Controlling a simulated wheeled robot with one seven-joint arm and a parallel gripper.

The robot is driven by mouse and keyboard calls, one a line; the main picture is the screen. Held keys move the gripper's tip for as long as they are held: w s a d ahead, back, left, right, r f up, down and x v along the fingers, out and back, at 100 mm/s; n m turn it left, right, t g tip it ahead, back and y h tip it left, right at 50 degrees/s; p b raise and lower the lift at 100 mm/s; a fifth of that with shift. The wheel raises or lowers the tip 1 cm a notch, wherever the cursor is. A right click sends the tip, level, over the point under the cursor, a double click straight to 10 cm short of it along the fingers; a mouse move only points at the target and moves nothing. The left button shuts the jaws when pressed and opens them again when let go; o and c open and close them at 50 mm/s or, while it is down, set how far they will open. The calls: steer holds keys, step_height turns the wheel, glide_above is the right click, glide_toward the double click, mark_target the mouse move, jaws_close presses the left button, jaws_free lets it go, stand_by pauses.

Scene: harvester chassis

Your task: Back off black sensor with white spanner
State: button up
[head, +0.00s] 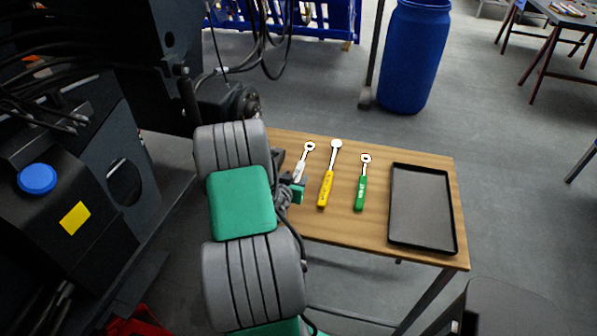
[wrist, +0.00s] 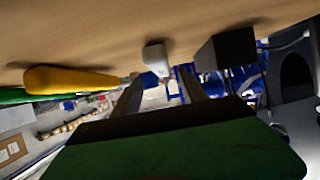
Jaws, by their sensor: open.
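The white spanner (head: 301,166) lies on the wooden table, ring end pointing away, at the left of three tools. In the wrist view the end of its white handle (wrist: 155,57) shows just beyond and between my fingertips. My gripper (head: 297,186) is low over the table at that handle and partly hidden by my arm in the head view. In the wrist view my gripper (wrist: 160,84) is open, with nothing between its fingers. I cannot pick out the black sensor for certain; the dark chassis (head: 125,150) fills the left of the head view.
A yellow-handled tool (head: 326,188) and a green-handled spanner (head: 361,185) lie to the right. A black tray (head: 422,208) sits at the table's right end. A dark block (wrist: 226,54) is beside the white handle in the wrist view. A blue barrel (head: 413,55) stands behind the table.

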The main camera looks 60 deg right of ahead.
mark_target(297, 171)
steer(key=x, duration=0.4)
steer(key=shift+w+d+p, duration=0.2)
steer(key=shift+p, duration=0.2)
jaws_close()
steer(key=shift+r, duration=0.1)
stand_by(0.9)
